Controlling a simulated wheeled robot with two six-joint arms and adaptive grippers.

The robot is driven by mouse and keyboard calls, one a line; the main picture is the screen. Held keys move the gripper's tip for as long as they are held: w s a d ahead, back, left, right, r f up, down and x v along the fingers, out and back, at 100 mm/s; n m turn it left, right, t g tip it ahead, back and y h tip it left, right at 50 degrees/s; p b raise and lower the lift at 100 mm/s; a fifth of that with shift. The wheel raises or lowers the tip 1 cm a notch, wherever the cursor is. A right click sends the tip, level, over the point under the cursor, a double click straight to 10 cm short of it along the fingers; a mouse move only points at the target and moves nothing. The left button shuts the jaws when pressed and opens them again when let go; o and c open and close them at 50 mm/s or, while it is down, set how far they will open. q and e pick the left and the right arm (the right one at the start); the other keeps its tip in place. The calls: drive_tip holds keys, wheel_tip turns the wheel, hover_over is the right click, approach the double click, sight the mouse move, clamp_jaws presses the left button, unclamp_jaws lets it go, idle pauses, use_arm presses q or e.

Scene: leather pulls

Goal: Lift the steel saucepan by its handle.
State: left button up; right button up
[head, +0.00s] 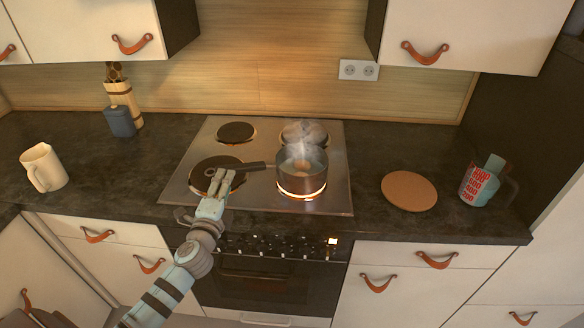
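The steel saucepan (302,175) stands upright on the front right burner of the hob, steaming, with something pale brown inside. Its dark handle (250,167) points left over the front left burner. My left gripper (221,175) is at the outer end of the handle, with its fingers pointing away from me. A gap shows between the two fingers, and the handle's end lies at the fingertips. I cannot tell whether they touch it. My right gripper is not in view.
The steel hob (260,190) has an orange glow under the pan. A cream mug (43,168), a blue container (119,121) and a tan holder (126,98) are left. Cabinets hang above.

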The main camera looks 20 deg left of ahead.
sight(232, 166)
use_arm(q)
drive_tip(key=shift+w+a+f, duration=0.1)
drive_tip(key=shift+w+a, duration=0.1)
drive_tip(key=shift+w, duration=0.45)
drive_tip(key=x, duration=0.2)
drive_tip(key=r+x, duration=0.1)
drive_tip(key=x, duration=0.1)
drive_tip(key=shift+w, duration=0.4)
drive_tip(key=shift+w+a+f, duration=0.15)
drive_tip(key=shift+w+f, duration=0.05)
drive_tip(key=shift+w, duration=0.1)
drive_tip(key=shift+s, duration=0.1)
clamp_jaws()
drive_tip(key=shift+r, duration=0.15)
